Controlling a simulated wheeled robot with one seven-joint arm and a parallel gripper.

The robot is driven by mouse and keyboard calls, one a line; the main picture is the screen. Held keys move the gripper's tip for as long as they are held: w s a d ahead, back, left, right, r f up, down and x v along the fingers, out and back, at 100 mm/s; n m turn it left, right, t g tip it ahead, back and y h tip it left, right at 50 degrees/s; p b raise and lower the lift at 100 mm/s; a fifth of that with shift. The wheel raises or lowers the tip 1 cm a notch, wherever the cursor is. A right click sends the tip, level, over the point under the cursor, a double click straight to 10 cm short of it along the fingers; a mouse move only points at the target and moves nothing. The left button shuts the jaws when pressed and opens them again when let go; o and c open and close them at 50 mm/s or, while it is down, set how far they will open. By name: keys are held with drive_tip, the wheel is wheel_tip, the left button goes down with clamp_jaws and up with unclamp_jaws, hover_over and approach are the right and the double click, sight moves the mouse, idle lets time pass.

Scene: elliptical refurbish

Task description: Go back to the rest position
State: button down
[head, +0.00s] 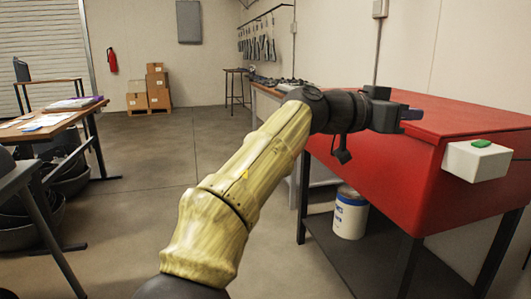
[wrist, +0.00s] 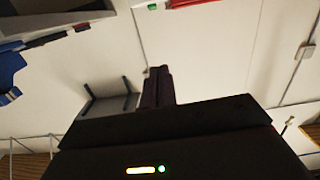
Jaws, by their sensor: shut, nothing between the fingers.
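My gripper (head: 410,114) is at the end of my outstretched arm, in front of the red cabinet in the head view. Its fingers point right, toward the red surface. In the wrist view my gripper (wrist: 158,72) shows its dark fingers together, with nothing between them. The wrist view looks out at pale wall and tilted surroundings.
The red cabinet (head: 460,118) stands close at the right, with a white box with a green button (head: 478,158) on its front. A white bucket (head: 350,212) sits on the shelf below. A table (head: 50,125) is at the left. The middle floor is open.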

drive_tip(key=w+d+f+n+g+y+p, duration=0.1)
drive_tip(key=d+f+y+p, duration=0.15)
drive_tip(key=f, duration=0.35)
drive_tip(key=w+d+f+n+y+p, duration=0.1)
drive_tip(key=w+d+f+n+y, duration=0.1)
drive_tip(key=d+f, duration=0.35)
drive_tip(key=w+d+f+n+g+y+p, duration=0.1)
drive_tip(key=d+f+y+p, duration=0.1)
drive_tip(key=f, duration=0.5)
drive_tip(key=s+a+f+n+y+p, duration=0.3)
drive_tip(key=f+y, duration=0.1)
drive_tip(key=f, duration=0.6)
drive_tip(key=s+a+n+y+p, duration=0.6)
drive_tip(key=s+a+n+p, duration=0.25)
drive_tip(key=s+a, duration=0.7)
wheel_tip(320, 180, up, 37)
drive_tip(key=w+a+p, duration=0.1)
drive_tip(key=p, duration=3.7)
drive_tip(key=shift+w+a+r+m, duration=0.15)
drive_tip(key=shift+a+m, duration=0.25)
drive_tip(key=shift+m, duration=0.05)
